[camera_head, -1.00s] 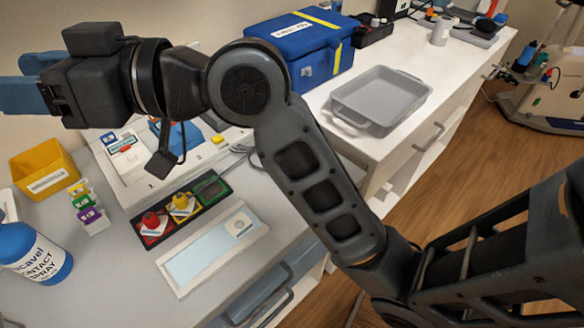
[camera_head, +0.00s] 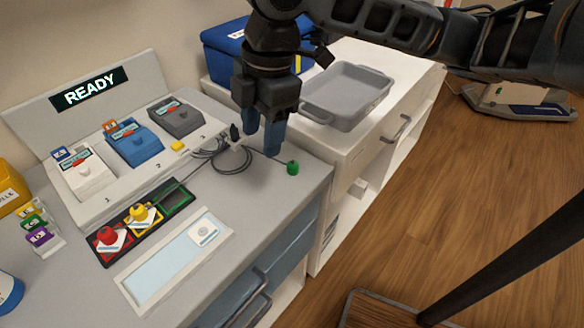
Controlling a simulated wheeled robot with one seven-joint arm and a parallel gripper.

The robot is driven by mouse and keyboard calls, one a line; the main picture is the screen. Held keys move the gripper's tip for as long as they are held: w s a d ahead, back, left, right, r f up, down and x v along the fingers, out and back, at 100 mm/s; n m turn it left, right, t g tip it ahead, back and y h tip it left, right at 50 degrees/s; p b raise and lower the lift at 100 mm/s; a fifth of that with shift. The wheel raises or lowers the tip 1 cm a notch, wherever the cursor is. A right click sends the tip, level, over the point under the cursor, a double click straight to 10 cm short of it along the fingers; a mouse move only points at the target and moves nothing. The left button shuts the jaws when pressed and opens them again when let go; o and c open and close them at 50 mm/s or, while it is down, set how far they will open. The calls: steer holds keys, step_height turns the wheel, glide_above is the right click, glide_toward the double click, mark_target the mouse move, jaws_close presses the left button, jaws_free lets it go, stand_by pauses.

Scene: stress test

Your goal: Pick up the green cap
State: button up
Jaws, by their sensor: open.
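The small green cap (camera_head: 292,168) rests on the grey counter (camera_head: 262,198) near its right end, close to the edge by the white cabinet. My gripper (camera_head: 262,143) points down above the counter, its two blue fingers apart with nothing between them. It is to the left of the cap and appears higher, not touching it. A thin dark cable lies on the counter beside the cap; whether it joins the cap I cannot tell.
A black tray (camera_head: 120,252) holds a red and a yellow cap; its green slot (camera_head: 178,196) is empty. A console (camera_head: 110,190) reads READY. A grey bin (camera_head: 345,118) and a blue case (camera_head: 222,72) stand on the white cabinet.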

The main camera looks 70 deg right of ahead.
mark_target(293, 164)
steer(key=shift+g+h, duration=0.4)
steer(key=shift+g, duration=0.1)
steer(key=s+d, duration=0.3)
steer(key=shift+d+f, duration=0.1)
steer(key=shift+f, duration=0.25)
steer(key=shift+s+d+f, duration=0.15)
steer(key=shift+f, duration=0.1)
steer(key=f, duration=0.7)
steer(key=shift+s+f, duration=0.15)
steer(key=shift+s, duration=0.15)
steer(key=c, duration=0.9)
